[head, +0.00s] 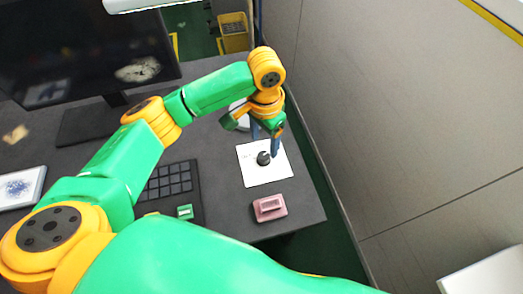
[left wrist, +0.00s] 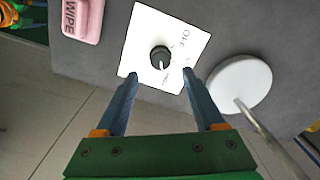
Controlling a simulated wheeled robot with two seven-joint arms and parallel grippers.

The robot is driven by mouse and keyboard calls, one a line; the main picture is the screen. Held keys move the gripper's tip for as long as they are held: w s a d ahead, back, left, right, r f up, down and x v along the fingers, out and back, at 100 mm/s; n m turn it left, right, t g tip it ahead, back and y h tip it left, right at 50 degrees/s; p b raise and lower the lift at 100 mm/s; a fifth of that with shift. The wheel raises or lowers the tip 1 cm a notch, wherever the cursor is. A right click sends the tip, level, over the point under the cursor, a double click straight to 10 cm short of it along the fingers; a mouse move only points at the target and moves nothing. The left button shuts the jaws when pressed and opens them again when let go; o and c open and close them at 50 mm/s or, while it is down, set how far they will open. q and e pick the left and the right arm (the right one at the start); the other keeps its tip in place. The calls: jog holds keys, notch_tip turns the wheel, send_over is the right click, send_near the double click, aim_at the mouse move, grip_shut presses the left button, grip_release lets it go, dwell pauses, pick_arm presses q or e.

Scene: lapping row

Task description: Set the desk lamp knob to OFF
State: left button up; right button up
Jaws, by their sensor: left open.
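The black lamp knob (head: 263,158) sits on a white square plate (head: 254,177) on the dark desk. In the left wrist view the knob (left wrist: 160,56) shows a pale pointer mark on its lower side, toward a small label I cannot read. The OFF label (left wrist: 184,38) is printed to the right of the knob. My left gripper (left wrist: 160,74) is open, its two blue fingers spread with the knob just beyond the gap between their tips. In the head view the left gripper (head: 265,143) points down over the plate. My right gripper is not in view.
The lamp's round white base (left wrist: 240,84) with its thin stem stands beside the right finger. A pink WIPE block (head: 269,207) lies near the desk's front edge. A dark keypad (head: 168,183) and a monitor (head: 85,50) are to the left; a wall (head: 400,110) is to the right.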

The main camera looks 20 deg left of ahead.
aim_at(263, 155)
pick_arm(q)
notch_tip(263, 155, down, 7)
jog(key=shift+r, duration=0.2)
jog(key=shift+a, duration=0.1)
grip_shut()
